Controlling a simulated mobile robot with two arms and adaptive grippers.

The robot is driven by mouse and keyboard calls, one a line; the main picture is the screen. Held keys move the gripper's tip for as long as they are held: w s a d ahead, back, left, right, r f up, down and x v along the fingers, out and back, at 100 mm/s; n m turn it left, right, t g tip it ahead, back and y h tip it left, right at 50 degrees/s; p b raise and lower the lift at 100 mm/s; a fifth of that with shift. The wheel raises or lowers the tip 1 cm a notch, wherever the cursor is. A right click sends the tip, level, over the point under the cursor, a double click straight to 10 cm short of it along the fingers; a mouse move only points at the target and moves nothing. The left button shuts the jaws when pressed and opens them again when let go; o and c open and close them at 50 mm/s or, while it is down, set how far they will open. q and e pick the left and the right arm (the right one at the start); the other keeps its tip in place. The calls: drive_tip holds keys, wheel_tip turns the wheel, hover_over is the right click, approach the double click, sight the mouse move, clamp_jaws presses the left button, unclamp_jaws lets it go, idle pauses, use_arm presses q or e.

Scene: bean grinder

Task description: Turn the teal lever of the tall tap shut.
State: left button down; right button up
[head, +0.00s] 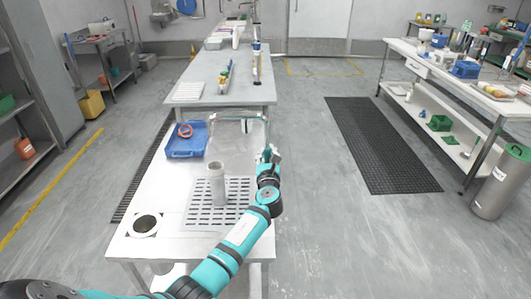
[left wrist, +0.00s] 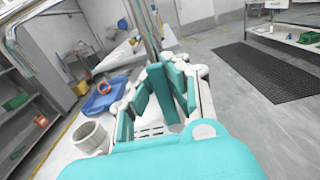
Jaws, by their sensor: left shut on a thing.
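My left gripper (head: 268,155) is at the right edge of the near white bench, by the foot of a thin tall tap (head: 240,117) whose spout arches to the left. In the left wrist view the fingers (left wrist: 168,98) are closed together around a narrow teal piece, which appears to be the tap's lever (left wrist: 180,88). The fingers and pads are also teal, so the lever's outline and angle are hard to make out. In the head view the gripper hides the lever. My right gripper is in neither view.
A grey cylinder (head: 217,187) stands on the slotted grate (head: 232,215), left of my arm. A blue tray (head: 186,149) holds an orange ring (head: 185,130). A round dark opening (head: 146,224) is at the front left. Floor right of the bench is clear up to a black mat (head: 380,145).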

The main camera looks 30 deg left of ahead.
use_arm(q)
drive_tip(key=shift+f, duration=0.1)
drive_tip(key=c, duration=1.2)
unclamp_jaws()
drive_tip(key=shift+c, duration=0.2)
drive_tip(key=v, duration=1.2)
drive_tip(key=shift+s, duration=0.1)
